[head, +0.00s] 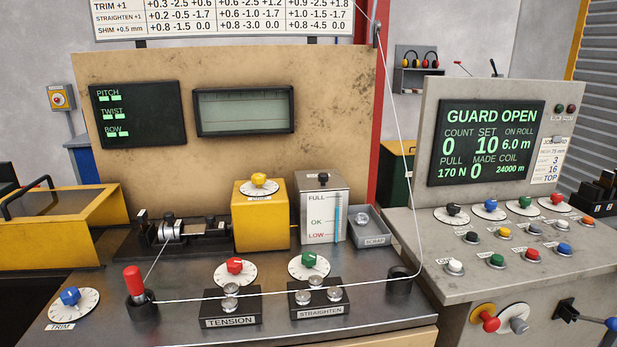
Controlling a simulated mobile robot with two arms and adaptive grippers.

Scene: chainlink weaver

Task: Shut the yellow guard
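A yellow box-like piece (70,248) with a black bar handle (42,198) stands at the left edge of the head view, beside the bench; it looks like the yellow guard. Its left side is cut off by the frame. The winding head (172,230) with its wire is uncovered, just right of it. The screen (487,143) on the grey console reads GUARD OPEN. Neither of my grippers is in view.
A yellow housing (261,222) with a dial stands right of the winding head. A red-topped lever (134,280), tension block (230,306) and straighten block (318,297) stand along the bench front. A wire (404,140) runs down to the bench and across it.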

